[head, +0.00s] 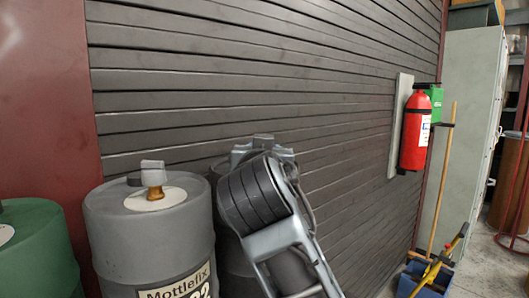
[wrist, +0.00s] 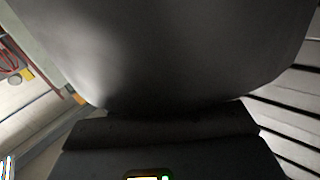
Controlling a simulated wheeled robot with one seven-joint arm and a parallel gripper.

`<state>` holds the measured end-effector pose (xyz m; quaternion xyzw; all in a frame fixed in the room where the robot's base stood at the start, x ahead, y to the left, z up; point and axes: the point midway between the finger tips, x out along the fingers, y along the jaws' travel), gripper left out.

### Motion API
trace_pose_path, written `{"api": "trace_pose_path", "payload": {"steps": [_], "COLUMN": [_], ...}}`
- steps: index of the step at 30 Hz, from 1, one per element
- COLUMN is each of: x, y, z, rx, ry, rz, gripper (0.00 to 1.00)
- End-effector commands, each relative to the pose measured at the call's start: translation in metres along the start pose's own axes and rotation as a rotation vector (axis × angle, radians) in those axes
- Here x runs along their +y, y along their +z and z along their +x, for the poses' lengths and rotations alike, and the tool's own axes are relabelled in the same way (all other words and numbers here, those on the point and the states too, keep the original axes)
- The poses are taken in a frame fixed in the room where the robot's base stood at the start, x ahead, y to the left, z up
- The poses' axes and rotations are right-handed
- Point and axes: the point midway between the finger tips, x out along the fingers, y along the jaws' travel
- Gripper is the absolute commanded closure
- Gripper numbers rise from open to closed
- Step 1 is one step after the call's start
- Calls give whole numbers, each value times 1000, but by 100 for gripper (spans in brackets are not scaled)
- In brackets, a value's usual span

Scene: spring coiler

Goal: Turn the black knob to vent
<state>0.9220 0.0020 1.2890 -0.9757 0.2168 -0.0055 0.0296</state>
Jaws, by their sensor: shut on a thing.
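I cannot make out the black knob in either view. In the head view my arm rises from the bottom middle, and its far end (head: 262,152) is by the top of a dark drum (head: 226,222), mostly behind my own arm. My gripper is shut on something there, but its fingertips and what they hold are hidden. In the wrist view a large, rounded grey surface (wrist: 180,50) fills the top and middle. Below it is a dark block (wrist: 190,145) with a small lit panel (wrist: 148,177) at the bottom edge. I cannot tell which parts these are.
A grey drum (head: 150,240) labelled Mottlefix stands to the left, with a brass and grey fitting (head: 153,178) on top. A green drum (head: 38,250) is farther left. A slatted wall (head: 270,70) runs close behind. A red fire extinguisher (head: 415,130) hangs to the right.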

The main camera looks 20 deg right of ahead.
Motion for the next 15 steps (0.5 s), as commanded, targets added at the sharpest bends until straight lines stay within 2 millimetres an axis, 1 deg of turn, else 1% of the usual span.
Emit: {"api": "trace_pose_path", "payload": {"steps": [1, 6, 15], "x": [-4, -4, -3], "y": [1, 0, -1], "z": [-1, 0, 0], "rx": [4, 12, 18], "ry": [25, 127, 222], "rz": [0, 1, 0], "gripper": [90, 90, 90]}}
